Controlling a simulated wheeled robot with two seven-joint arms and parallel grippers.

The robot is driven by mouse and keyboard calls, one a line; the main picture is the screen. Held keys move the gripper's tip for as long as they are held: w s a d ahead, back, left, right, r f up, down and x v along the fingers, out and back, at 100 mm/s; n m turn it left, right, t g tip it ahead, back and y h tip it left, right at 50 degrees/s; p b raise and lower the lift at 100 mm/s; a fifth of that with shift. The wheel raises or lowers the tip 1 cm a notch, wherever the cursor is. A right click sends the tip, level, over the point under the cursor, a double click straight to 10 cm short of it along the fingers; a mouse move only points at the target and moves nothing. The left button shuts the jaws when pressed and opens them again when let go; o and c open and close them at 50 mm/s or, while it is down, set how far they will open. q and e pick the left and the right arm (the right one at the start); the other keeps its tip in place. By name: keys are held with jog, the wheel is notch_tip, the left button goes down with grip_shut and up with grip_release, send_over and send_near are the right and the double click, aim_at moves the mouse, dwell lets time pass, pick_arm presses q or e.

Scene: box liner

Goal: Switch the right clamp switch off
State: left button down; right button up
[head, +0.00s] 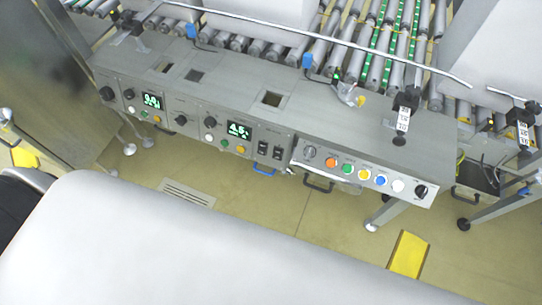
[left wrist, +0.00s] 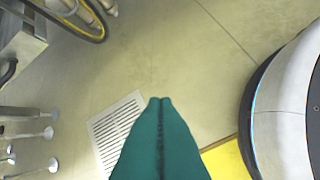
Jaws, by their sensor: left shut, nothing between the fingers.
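The grey control panel (head: 190,118) of the machine runs across the head view. Two small black switches (head: 270,150) sit side by side on its front face, right of the right green display (head: 239,130). They look like the clamp switches; their labels and positions are too small to read. My left gripper (left wrist: 160,102) shows only in the left wrist view, its teal fingers shut and empty above the floor, with no switch in that view. My right gripper is in neither view.
Right of the switches is a row of coloured buttons (head: 363,174) with dark knobs at its ends. A blue handle (head: 263,170) hangs below the panel. Rollers (head: 385,50) lie behind. A floor grate (head: 187,193) and a yellow floor marking (head: 408,254) lie in front on open floor.

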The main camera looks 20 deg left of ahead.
aim_at(277, 154)
pick_arm(q)
jog(key=w+a+r+m+t+h+b, duration=0.2)
jog(key=w+r+m+t+b, duration=0.25)
jog(key=w, duration=0.55)
jog(key=w+d+r+m+h+b, duration=0.2)
jog(key=d+r+m+h+b, duration=0.1)
jog(key=d+r+m+h, duration=0.2)
jog(key=w+d+r+m+h+b, duration=0.2)
jog(key=d+r+m+h+b, duration=0.2)
jog(key=r+m, duration=0.5)
notch_tip(277, 154, up, 3)
jog(key=shift+w+d+r+h, duration=0.1)
jog(key=shift+w+d+h, duration=0.25)
jog(key=shift+d+h, duration=0.2)
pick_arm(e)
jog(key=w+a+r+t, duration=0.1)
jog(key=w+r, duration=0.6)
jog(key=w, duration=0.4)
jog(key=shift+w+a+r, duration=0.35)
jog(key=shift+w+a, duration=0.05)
pick_arm(q)
jog(key=shift+m, duration=0.25)
